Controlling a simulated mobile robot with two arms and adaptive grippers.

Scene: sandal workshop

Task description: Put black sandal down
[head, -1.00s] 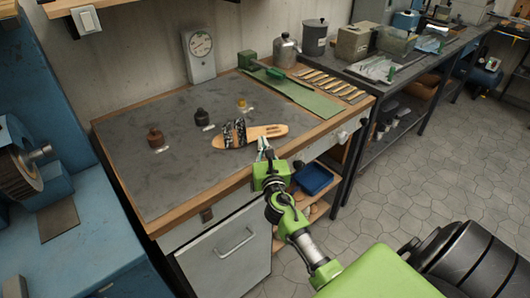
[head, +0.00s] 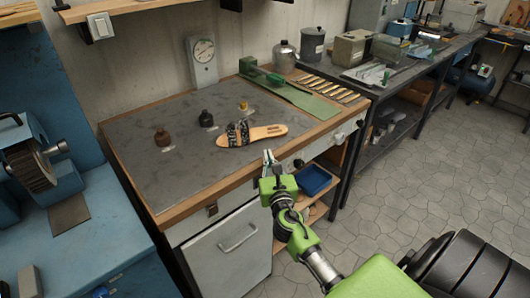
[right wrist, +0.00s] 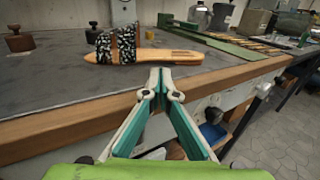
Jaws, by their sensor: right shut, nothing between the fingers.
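The black sandal (head: 252,134) lies flat on the grey top of the workbench (head: 125,150), near its front edge. It has a tan wooden sole and a black-and-white patterned strap at its left end. In the right wrist view the sandal (right wrist: 170,55) lies beyond the fingers, apart from them. My right gripper (head: 268,157) is shut and empty in front of the bench's front edge. It also shows in the right wrist view (right wrist: 160,75), fingertips together. My left gripper is not in view.
A brown weight (head: 162,138), a black weight (head: 206,119) and a small yellow item (head: 243,106) stand behind the sandal. A dial scale (head: 203,62) stands at the back. A green strip (head: 300,102) and several tools lie at right. The bench's left part is clear.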

